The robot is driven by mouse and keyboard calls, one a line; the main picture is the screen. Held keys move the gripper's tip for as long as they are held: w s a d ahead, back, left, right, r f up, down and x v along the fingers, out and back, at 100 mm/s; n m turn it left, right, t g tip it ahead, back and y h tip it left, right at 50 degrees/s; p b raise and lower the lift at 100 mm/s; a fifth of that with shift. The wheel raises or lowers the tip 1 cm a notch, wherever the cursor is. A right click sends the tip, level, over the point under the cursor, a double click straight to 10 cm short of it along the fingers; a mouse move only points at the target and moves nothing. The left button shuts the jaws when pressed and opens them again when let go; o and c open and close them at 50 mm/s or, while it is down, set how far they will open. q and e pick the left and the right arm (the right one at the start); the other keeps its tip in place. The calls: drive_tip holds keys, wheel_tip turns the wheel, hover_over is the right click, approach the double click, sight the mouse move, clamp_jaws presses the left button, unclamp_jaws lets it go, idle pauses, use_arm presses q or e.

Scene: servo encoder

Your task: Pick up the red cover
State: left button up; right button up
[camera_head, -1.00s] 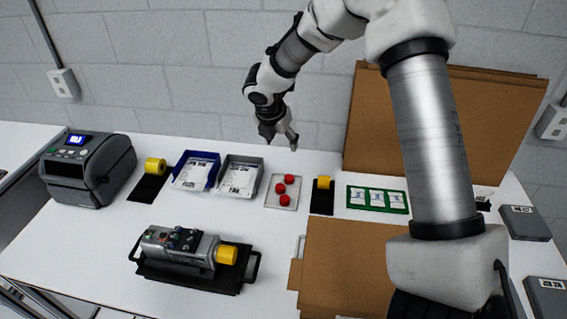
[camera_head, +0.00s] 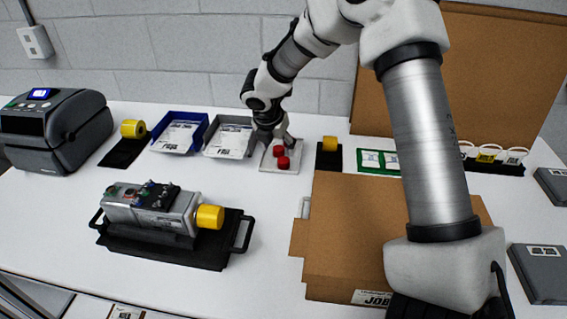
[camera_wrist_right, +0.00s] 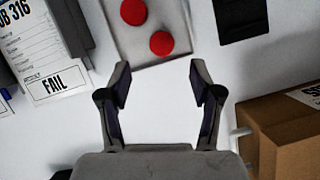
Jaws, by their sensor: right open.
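Two round red covers (camera_head: 283,162) (camera_head: 278,150) show on a small light grey tray (camera_head: 267,166) at the back middle of the table. In the right wrist view, two red covers (camera_wrist_right: 162,43) (camera_wrist_right: 133,11) sit on the tray (camera_wrist_right: 190,35), beyond the fingertips. My right gripper (camera_head: 274,139) points down at the tray from above and hides part of it in the head view. In the wrist view, the right gripper (camera_wrist_right: 160,82) has its fingers spread with nothing between them; the nearer cover lies just ahead of the gap. My left gripper is not in view.
A blue bin (camera_head: 183,128) and a grey bin (camera_head: 228,137) stand left of the tray. A black holder with a yellow part (camera_head: 329,155) is on its right. A cardboard box (camera_head: 345,235) and a servo unit (camera_head: 155,215) lie nearer, with clear white table between.

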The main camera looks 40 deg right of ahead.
sight(284, 160)
drive_tip(key=p+x, duration=0.1)
drive_tip(key=x, duration=0.6)
drive_tip(key=shift+d+f, duration=0.2)
drive_tip(key=shift+d, duration=0.1)
drive_tip(key=c, duration=0.8)
